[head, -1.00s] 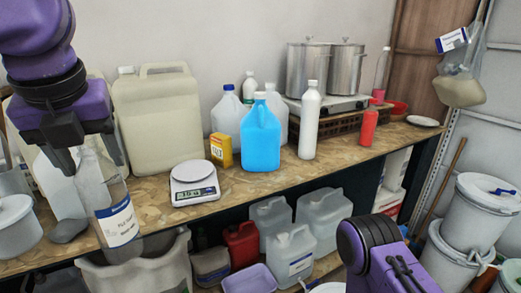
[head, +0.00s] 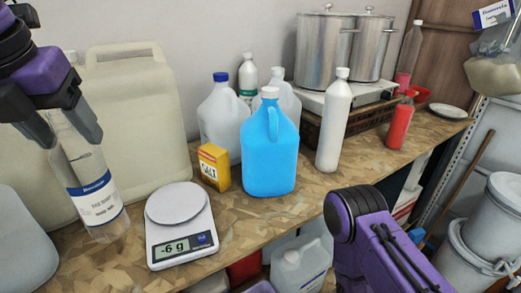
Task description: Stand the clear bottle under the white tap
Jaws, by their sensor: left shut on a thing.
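My left gripper (head: 62,122) comes in at the upper left and is shut on the clear bottle (head: 98,212), near its upper part. The bottle has a white and blue label, is roughly upright with a slight tilt, and hangs in front of a big cream canister (head: 135,105). Whether its base touches the bench cannot be told. I cannot make out a white tap in this view. Of my right arm only a purple and black link shows at the lower right; its gripper is out of view.
A kitchen scale (head: 180,225) stands just right of the bottle. Beyond it on the wooden bench (head: 310,200) are a salt box (head: 213,168), a blue jug (head: 270,150), a white bottle (head: 334,120) and a red bottle (head: 400,124). White drums (head: 490,230) stand at the right.

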